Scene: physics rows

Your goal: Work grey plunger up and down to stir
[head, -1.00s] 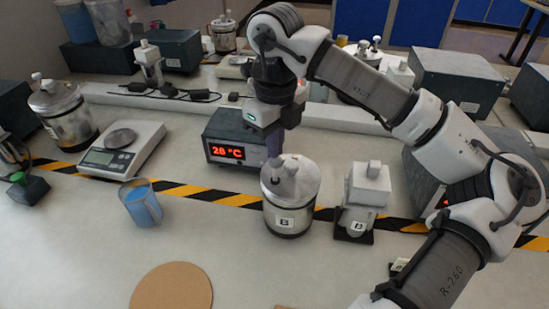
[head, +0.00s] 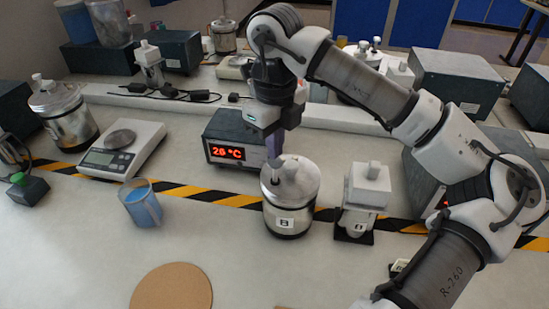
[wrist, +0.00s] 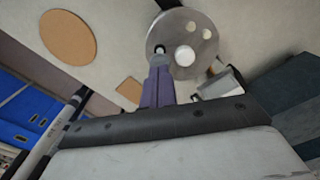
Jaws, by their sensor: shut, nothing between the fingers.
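The metal vessel marked B (head: 290,212) stands upright on the bench, just right of the temperature box. Its round lid carries a thin grey plunger (head: 275,172) on the left and a pale knob beside it. My gripper (head: 275,155) points down over the left part of the lid, its purple fingers shut at the plunger's top. In the wrist view the fingertips (wrist: 160,62) are next to the ringed plunger top (wrist: 158,52), with the pale knob (wrist: 184,57) to its right. I cannot tell whether the fingertips touch the plunger.
A box reading 26 °C (head: 228,152) stands close behind the vessel. A white bottle-like device (head: 366,190) is to its right. A beaker of blue liquid (head: 141,205) and a scale (head: 120,150) are to the left. The front bench around a brown disc (head: 172,288) is mostly clear.

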